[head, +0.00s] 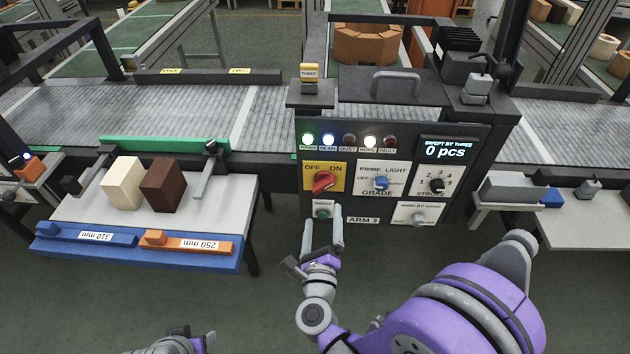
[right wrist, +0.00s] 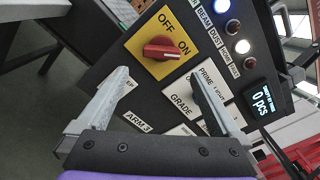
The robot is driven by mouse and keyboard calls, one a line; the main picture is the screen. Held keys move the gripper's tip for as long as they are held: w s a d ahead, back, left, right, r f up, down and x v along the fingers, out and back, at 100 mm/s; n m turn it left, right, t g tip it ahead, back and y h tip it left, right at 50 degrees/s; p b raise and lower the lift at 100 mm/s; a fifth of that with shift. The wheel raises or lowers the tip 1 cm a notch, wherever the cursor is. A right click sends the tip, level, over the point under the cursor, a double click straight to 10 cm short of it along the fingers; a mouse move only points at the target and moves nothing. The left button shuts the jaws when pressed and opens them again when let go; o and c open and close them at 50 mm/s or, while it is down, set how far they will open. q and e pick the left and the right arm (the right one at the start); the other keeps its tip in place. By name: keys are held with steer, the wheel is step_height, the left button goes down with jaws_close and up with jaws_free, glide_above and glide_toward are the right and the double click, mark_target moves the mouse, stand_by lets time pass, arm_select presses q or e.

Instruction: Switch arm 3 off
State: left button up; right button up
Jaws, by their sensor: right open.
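The arm 3 panel (head: 292,206) stands ahead of me, with an ARM 3 label (head: 363,220) low on it. Its red rotary switch (head: 323,181) sits on a yellow OFF/ON plate (head: 341,172). In the right wrist view the red switch (right wrist: 162,48) points toward ON. My right gripper (head: 322,228) is open and empty, its fingers pointing at the panel just below the yellow plate. In the right wrist view its fingertips (right wrist: 160,85) are apart, below the switch and not touching it. Part of my left gripper (head: 180,341) shows at the bottom edge; its fingers are unclear.
Beside the switch are a blue PRIME/LIGHT knob (head: 381,183), a black selector knob (head: 437,185) and a grey knob (head: 418,218). The display (head: 447,149) reads 0 pcs. A left side table (head: 215,213) holds cream and brown blocks.

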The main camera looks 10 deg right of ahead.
mark_target(325, 190)
steer(key=p+x, duration=0.1)
steer(key=x, duration=0.9)
steer(key=shift+w+d+p, duration=0.1)
steer(key=shift+d+p, duration=0.05)
steer(key=shift+p, duration=0.15)
steer(key=c, duration=1.1)
steer(key=shift+c, duration=0.2)
